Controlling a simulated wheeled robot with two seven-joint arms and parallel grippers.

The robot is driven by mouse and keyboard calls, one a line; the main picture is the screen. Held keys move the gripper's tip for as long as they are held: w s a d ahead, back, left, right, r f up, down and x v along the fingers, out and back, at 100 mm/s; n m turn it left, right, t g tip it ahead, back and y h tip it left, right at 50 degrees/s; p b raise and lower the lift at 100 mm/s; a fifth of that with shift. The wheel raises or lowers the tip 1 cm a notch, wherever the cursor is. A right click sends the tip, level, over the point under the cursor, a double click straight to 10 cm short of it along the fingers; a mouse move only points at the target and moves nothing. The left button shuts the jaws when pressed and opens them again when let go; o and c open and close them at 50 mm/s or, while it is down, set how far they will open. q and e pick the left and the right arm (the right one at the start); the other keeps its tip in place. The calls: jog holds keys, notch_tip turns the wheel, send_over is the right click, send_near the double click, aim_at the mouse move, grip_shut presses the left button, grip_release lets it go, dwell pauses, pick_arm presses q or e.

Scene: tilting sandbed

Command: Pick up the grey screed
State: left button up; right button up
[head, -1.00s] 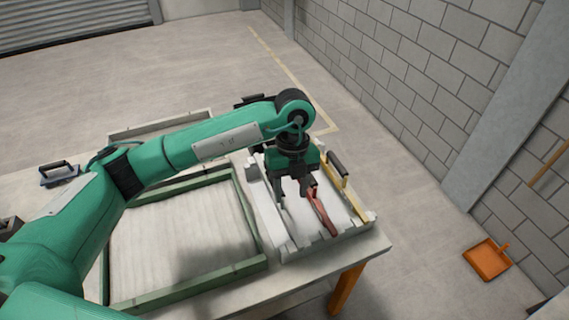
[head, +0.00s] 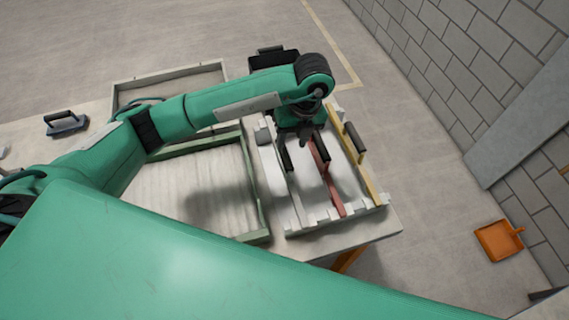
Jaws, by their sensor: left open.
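A rack (head: 372,203) with pale notched ends stands on the right part of the table and holds long screeds lying side by side. A pale grey bar along its left side looks like the grey screed (head: 274,178). A red screed (head: 327,180) lies in the middle and a yellow screed (head: 368,180) with a black handle lies on the right. My left gripper (head: 305,164) points down over the rack, open, between the grey bar and the red screed. Its right finger is close to the red screed; I cannot tell if they touch. My right gripper is not in view.
A sandbed with a green frame (head: 252,185) lies left of the rack. A shallow pale tray (head: 170,85) and a black-handled float (head: 65,122) are behind it. An orange dustpan (head: 497,241) is on the floor at right. A green part of mine covers the foreground.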

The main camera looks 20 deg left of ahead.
aim_at(285, 152)
pick_arm(q)
jog(key=shift+s+a+f, duration=0.15)
jog(key=shift+a+f, duration=0.05)
jog(key=shift+f, duration=0.4)
jog(key=f+p, duration=0.1)
jog(key=a+f, duration=0.1)
jog(key=f+p, duration=0.1)
jog(key=f, duration=0.1)
jog(key=shift+s+a+p, duration=0.2)
jog(key=shift+s+p, duration=0.1)
jog(key=shift+s, duration=0.05)
jog(key=shift+f, duration=0.35)
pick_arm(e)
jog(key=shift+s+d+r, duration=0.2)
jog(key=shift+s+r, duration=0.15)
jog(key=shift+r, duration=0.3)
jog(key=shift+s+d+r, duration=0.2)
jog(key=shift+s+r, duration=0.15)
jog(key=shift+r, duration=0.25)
pick_arm(q)
jog(key=shift+c, duration=0.7)
grip_shut()
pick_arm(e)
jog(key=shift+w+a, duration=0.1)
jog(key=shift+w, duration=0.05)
